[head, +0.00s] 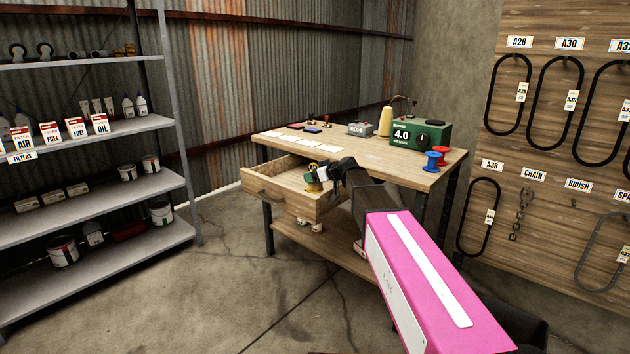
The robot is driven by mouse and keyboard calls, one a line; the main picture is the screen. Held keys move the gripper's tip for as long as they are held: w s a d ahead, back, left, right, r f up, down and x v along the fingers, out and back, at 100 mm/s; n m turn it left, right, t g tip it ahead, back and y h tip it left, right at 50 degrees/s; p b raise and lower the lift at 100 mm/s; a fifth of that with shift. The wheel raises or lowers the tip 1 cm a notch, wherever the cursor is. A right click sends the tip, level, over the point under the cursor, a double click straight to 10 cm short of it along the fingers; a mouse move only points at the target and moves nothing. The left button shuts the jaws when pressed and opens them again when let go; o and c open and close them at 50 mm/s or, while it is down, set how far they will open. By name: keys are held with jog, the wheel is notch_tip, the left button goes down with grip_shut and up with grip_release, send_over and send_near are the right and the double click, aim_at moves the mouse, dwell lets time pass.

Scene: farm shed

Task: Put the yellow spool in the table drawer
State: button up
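The table drawer (272,192) is pulled out from the left part of the wooden workbench (388,157). A small yellow thing, which looks like the yellow spool (314,187), shows inside the drawer's outline, towards its right side. My gripper (318,175) is over the drawer with its dark fingertips at this spool. The spool is small and partly covered by the fingers. I cannot tell whether the fingers grip it, or whether it touches the drawer floor.
A blue spool (432,161) and a red spool (441,154) stand at the bench's right corner. A green box (419,136), a pale yellow cone (385,121) and white cards (305,143) are on top. Shelves (110,190) stand left. The floor before the drawer is clear.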

jog(key=shift+f, duration=1)
jog(key=shift+f, duration=0.55)
jog(key=o, duration=0.9)
jog(key=shift+r, duration=0.1)
jog(key=shift+r, duration=0.35)
jog(key=v, duration=1.2)
jog(key=s+d+f+m+g+h, duration=0.2)
jog(key=s+d+f, duration=0.3)
jog(key=s+f, duration=0.4)
jog(key=s+d+f+m+g+h, duration=0.3)
jog(key=s+d+f+m+h, duration=0.2)
jog(key=s+f, duration=0.4)
jog(key=s+d+f+m+g+h, duration=0.3)
jog(key=s+d+f, duration=0.2)
jog(key=s+f, duration=0.4)
jog(key=shift+s+d+f+h, duration=0.15)
jog(key=shift+d+f+h, duration=0.25)
jog(key=shift+f, duration=0.55)
